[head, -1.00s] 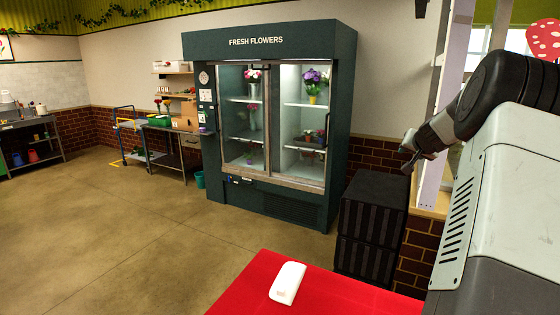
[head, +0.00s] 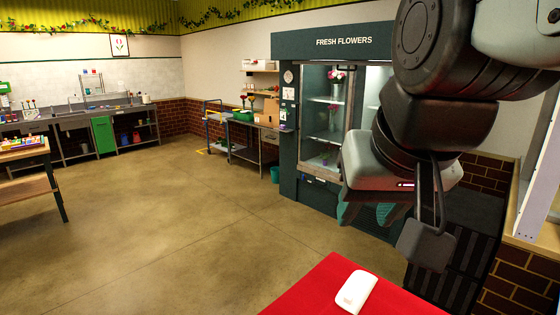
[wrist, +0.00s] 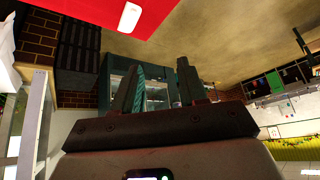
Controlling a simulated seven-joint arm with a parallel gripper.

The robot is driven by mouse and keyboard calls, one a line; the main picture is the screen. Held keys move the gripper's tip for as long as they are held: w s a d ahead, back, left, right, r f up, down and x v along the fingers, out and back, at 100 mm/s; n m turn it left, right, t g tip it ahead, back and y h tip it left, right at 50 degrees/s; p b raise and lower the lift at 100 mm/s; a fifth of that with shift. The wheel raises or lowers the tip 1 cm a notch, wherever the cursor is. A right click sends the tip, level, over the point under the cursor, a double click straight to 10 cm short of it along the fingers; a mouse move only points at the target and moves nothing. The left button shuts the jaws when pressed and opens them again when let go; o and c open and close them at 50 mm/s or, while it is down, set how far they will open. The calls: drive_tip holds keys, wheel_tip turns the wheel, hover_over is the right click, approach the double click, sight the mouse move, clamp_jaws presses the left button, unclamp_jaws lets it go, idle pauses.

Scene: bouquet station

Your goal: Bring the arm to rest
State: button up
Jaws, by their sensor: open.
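My gripper (head: 368,212) hangs at the right of the head view, in front of the flower fridge, with its fingers pointing down. It is open, with nothing between the fingers. In the wrist view my gripper (wrist: 158,85) shows its two fingers apart at the middle. My arm is folded high at the right of the head view and hides part of the fridge.
A red surface (head: 325,285) with a white rounded object (head: 356,291) on it lies below my gripper. The fridge (head: 305,165) stands behind, and dark crates (head: 480,225) stand at the right. A wooden table (head: 30,180) is far left. The floor (head: 180,230) between is clear.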

drive_tip(key=s+f, duration=0.3)
drive_tip(key=s, duration=0.2)
drive_tip(key=shift+s+d+f+n+g, duration=0.2)
drive_tip(key=shift+s+d+n+g, duration=0.1)
drive_tip(key=shift+d+g, duration=0.1)
idle(0.4)
